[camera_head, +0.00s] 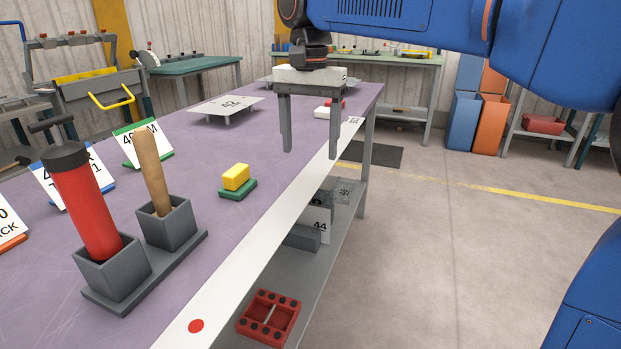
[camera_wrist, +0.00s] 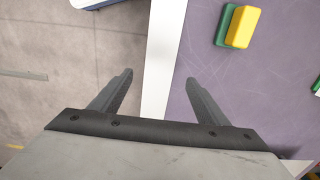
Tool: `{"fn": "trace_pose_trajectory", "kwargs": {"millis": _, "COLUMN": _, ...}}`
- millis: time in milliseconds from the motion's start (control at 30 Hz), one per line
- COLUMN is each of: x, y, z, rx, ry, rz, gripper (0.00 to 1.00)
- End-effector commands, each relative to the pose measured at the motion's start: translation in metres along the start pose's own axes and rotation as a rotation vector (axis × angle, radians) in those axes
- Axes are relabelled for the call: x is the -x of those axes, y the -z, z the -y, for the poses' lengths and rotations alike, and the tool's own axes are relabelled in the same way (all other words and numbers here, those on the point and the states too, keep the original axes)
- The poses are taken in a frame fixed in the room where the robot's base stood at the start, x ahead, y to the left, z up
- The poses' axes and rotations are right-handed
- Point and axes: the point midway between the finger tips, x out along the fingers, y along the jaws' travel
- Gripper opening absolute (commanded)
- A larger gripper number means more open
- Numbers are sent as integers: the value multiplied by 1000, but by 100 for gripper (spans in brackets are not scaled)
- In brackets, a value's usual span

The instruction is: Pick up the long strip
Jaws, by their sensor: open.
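A long white strip (camera_head: 250,243) runs along the front edge of the purple bench, with a red dot at its near end. I cannot tell whether it lies loose or is part of the bench edge. In the wrist view the strip (camera_wrist: 163,55) passes between my fingertips. My gripper (camera_head: 310,154) is open and empty, pointing down over the far part of the bench edge. In the wrist view my gripper (camera_wrist: 159,76) has its left finger over the floor and its right finger over the purple top; contact is not visible.
On the bench (camera_head: 200,160) stand a red cylinder (camera_head: 88,205) and a wooden handle (camera_head: 152,172) in grey holders, a yellow block (camera_head: 236,177) on a green base, and a raised plate (camera_head: 225,106). A lower shelf holds a red tray (camera_head: 268,316).

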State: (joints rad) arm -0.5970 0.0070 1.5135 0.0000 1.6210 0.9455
Motion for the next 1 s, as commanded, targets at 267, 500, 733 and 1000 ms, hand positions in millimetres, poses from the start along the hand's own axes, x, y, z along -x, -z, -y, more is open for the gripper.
{"fn": "trace_pose_trajectory", "kwargs": {"millis": 267, "x": -23, "y": 1, "z": -1, "rx": 0, "ry": -2, "rz": 2, "gripper": 69}}
{"fn": "trace_pose_trajectory", "kwargs": {"millis": 500, "x": -51, "y": 2, "z": -2, "rx": 0, "ry": -1, "rz": 1, "gripper": 69}}
{"fn": "trace_pose_trajectory", "kwargs": {"millis": 733, "x": -55, "y": 3, "z": -1, "rx": 0, "ry": 1, "rz": 0, "gripper": 69}}
{"fn": "trace_pose_trajectory", "kwargs": {"millis": 1000, "x": -55, "y": 3, "z": -1, "rx": 0, "ry": 0, "rz": 0, "gripper": 23}}
